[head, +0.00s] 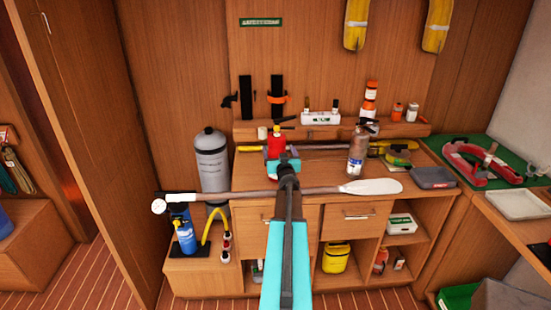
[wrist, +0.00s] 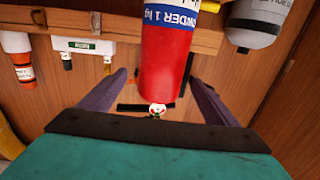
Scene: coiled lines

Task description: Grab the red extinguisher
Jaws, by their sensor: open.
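The red extinguisher (head: 274,141) stands on the wooden counter in the head view, with its lower part hidden behind my gripper (head: 283,163). In the wrist view the picture appears inverted, and the red extinguisher (wrist: 168,62) with its blue and white label band shows large in the middle. The two dark fingers of my gripper (wrist: 158,84) are spread, one to each side of it. I see gaps between the fingers and its body, so it does not look gripped.
A grey cylinder (head: 211,160) stands left of the counter, and a silver extinguisher (head: 357,153) stands to the right. A ledge (head: 405,129) with small bottles runs behind. Yellow items (head: 356,25) hang above.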

